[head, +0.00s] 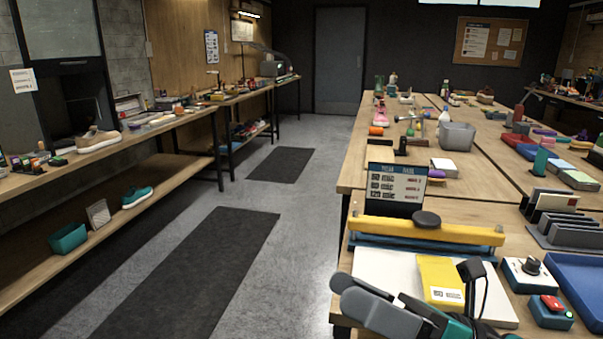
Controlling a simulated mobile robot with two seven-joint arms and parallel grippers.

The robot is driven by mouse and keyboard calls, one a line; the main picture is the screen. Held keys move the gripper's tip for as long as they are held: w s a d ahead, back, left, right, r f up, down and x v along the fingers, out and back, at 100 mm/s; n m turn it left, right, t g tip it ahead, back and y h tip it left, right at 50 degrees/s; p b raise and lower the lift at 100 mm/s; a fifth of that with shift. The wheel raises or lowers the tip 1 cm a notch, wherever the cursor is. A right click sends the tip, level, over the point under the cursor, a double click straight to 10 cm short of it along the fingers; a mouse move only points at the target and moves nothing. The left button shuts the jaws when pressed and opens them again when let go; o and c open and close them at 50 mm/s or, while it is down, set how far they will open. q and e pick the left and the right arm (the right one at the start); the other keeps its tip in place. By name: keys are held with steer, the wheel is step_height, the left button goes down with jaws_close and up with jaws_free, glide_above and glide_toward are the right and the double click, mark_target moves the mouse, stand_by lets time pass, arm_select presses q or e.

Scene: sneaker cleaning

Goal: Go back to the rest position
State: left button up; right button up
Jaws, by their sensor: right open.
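My right gripper (408,285) is at the bottom of the head view, over the near end of the right workbench (452,190). Its jaws are open and I see nothing held between them. It is in front of a white pad (385,270) and a yellow packet with a white label (440,278). The wrist is partly cut off by the bottom edge. My left gripper is not in view.
A yellow-and-blue bar device (430,231) and a small sign (396,188) stand just beyond. A control knob box (530,274), a red-button box (551,311) and a blue tray (580,280) are at right. The aisle floor (290,215) is clear.

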steer(key=w+d+f+m+t+h, duration=0.25)
steer(key=f+m+t+h, duration=0.2)
steer(key=m, duration=0.45)
steer(key=w+d+f+m+t+h+p, duration=0.1)
steer(key=d+f+m+t+h, duration=0.3)
steer(key=m, duration=0.6)
steer(key=w+d+f+m+t+h, duration=0.25)
steer(key=f+m+h, duration=0.35)
steer(key=m, duration=0.3)
steer(key=s+d+f+m+g+h, duration=0.1)
steer(key=s+f+m+g+h, duration=0.1)
steer(key=s+f+m, duration=0.4)
steer(key=s+d+f+m+g+h+p, duration=0.1)
steer(key=s+f+m+g+h, duration=0.2)
steer(key=f+m, duration=0.4)
step_height(320, 180, down, 5)
steer(key=s+g, duration=0.1)
steer(key=s, duration=0.1)
steer(key=shift+s+f, duration=0.2)
steer(key=shift+s, duration=0.2)
